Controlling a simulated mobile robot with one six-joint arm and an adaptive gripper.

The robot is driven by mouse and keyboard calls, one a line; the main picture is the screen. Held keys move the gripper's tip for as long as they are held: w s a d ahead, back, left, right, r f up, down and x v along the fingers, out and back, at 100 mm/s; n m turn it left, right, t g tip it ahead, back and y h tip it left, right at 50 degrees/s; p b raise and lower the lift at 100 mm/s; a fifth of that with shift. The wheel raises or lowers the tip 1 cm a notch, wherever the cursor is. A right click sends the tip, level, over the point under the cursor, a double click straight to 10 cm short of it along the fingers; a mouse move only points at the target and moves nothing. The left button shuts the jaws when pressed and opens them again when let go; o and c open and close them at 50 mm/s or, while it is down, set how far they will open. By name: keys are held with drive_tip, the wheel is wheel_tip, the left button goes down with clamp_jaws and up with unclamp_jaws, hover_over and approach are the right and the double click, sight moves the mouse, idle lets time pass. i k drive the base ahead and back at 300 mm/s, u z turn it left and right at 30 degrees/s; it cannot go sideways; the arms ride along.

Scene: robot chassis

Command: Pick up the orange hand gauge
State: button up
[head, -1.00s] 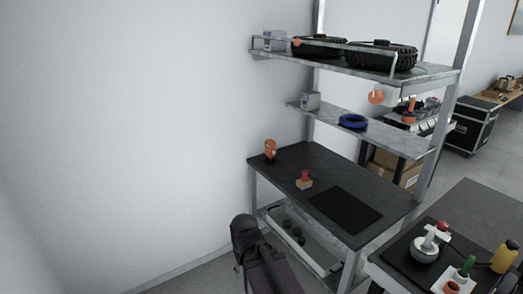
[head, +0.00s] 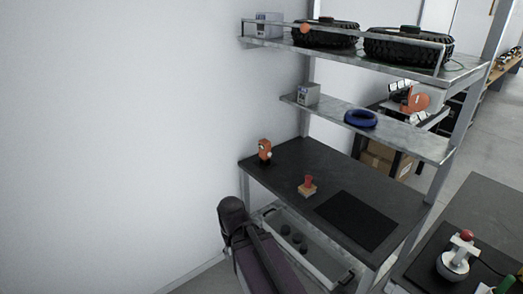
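A small upright orange object with a dark base and a pale round face, which looks like the orange hand gauge (head: 264,150), stands at the back left corner of the dark workbench (head: 290,158), near the white wall. Its fine detail is too small to make out. Nothing touches it. A dark, rounded, jointed shape that seems to be part of my own arm rises in front of the bench's left end. No gripper fingers can be made out in the head view.
A red-handled block (head: 307,186) and a black mat (head: 356,221) lie on the bench. The shelf above holds a grey box (head: 307,94) and a blue ring (head: 360,119). Tyres (head: 408,47) sit on top. A second table (head: 487,215) stands at right.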

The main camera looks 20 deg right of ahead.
sight(264, 145)
drive_tip(key=z, duration=0.35)
drive_tip(key=i, duration=1.2)
drive_tip(key=z, duration=0.35)
